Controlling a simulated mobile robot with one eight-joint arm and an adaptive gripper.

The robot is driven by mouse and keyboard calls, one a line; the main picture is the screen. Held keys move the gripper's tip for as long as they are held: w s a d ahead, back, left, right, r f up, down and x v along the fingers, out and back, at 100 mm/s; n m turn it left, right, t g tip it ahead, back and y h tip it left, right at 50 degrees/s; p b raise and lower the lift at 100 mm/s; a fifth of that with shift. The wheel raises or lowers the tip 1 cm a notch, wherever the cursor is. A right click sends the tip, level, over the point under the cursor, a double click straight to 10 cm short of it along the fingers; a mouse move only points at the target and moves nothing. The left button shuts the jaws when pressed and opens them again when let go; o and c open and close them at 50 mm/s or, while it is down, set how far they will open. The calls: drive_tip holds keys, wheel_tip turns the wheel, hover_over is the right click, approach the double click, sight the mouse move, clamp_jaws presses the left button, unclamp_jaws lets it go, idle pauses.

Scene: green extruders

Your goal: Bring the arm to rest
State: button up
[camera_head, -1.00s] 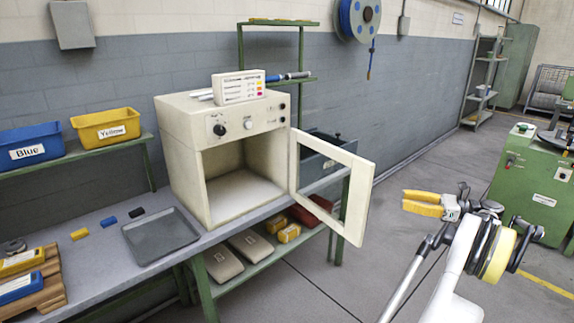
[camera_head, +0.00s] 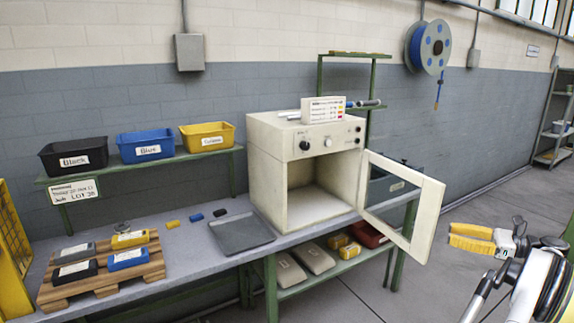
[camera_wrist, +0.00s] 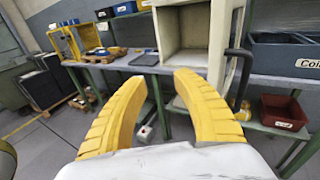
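My gripper (camera_head: 473,238) is at the right of the head view, raised in front of the bench and clear of it. In the wrist view its two yellow fingers (camera_wrist: 160,108) stand apart with nothing between them. My arm is bent, and part of it is cut off by the right edge of the head view. The white oven (camera_head: 270,172) stands on the bench with its door (camera_head: 433,215) swung open. The oven chamber looks empty. My gripper is to the right of the open door, apart from it in the picture.
A grey tray (camera_head: 241,233) lies on the bench (camera_head: 195,256) left of the oven. A wooden pallet (camera_head: 155,267) holds labelled blocks. Black (camera_head: 73,157), blue (camera_head: 146,145) and yellow (camera_head: 207,137) bins stand on a shelf. The floor (camera_head: 350,300) in front is clear.

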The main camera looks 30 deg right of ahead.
drive_tip(key=w+a+r+n+g, duration=0.2)
drive_tip(key=w+a+r, duration=0.1)
drive_tip(key=w+a, duration=0.4)
drive_tip(key=w+a+r+n+g, duration=0.2)
drive_tip(key=w+a+r, duration=0.15)
drive_tip(key=w, duration=0.45)
drive_tip(key=w+a+r+n+g, duration=0.1)
drive_tip(key=w+a+n, duration=0.15)
drive_tip(key=a, duration=0.55)
drive_tip(key=w+a+r+n+g+h, duration=0.1)
drive_tip(key=w+a+n+g, duration=0.15)
drive_tip(key=a, duration=0.65)
drive_tip(key=w+a+r+n, duration=0.1)
drive_tip(key=w+a+n, duration=0.15)
drive_tip(key=a, duration=0.55)
drive_tip(key=s+a+f+n+g+h, duration=0.1)
drive_tip(key=s+a+n+h, duration=0.2)
drive_tip(key=a, duration=0.7)
drive_tip(key=s+a+f+n+g, duration=0.15)
drive_tip(key=s+a+n, duration=0.3)
drive_tip(key=a, duration=0.55)
drive_tip(key=s+a+f+n+t+h, duration=0.1)
drive_tip(key=s+a+f+n+h, duration=0.2)
drive_tip(key=s+a+n, duration=0.6)
wheel_tip(320, 180, down, 2)
drive_tip(key=s+n, duration=0.2)
drive_tip(key=shift+s+a+f+n, duration=0.2)
drive_tip(key=shift+s+a+n, duration=0.1)
